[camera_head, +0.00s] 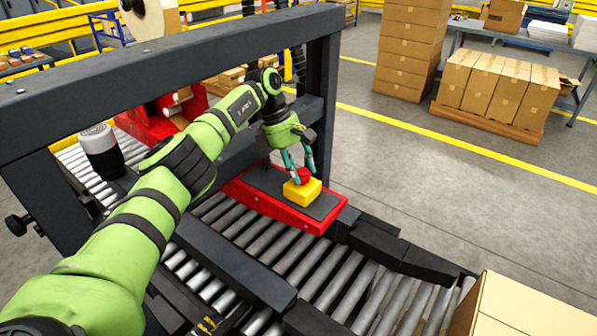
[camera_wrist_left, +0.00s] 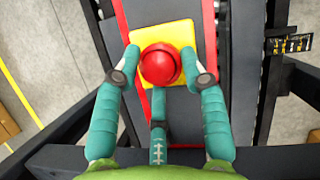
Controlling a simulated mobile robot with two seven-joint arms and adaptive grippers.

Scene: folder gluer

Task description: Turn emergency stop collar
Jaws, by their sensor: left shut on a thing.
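The emergency stop is a red round button (camera_head: 304,175) on a yellow box (camera_head: 302,191). The box sits on a dark plate with a red frame (camera_head: 317,226) above the rollers. In the left wrist view the red button (camera_wrist_left: 160,64) is seen from above, on the yellow box (camera_wrist_left: 180,32). My left gripper (camera_head: 301,172) reaches down to it with teal fingers. In the wrist view its fingers (camera_wrist_left: 161,72) stand on both sides of the red button, shut on it. The button's collar is hidden under its red head. My right gripper is not in view.
A dark beam frame (camera_head: 195,45) stands over the roller conveyor (camera_head: 290,262). A cardboard box (camera_head: 535,305) is at the lower right. Stacked cartons (camera_head: 410,45) and a pallet of boxes (camera_head: 497,85) stand behind.

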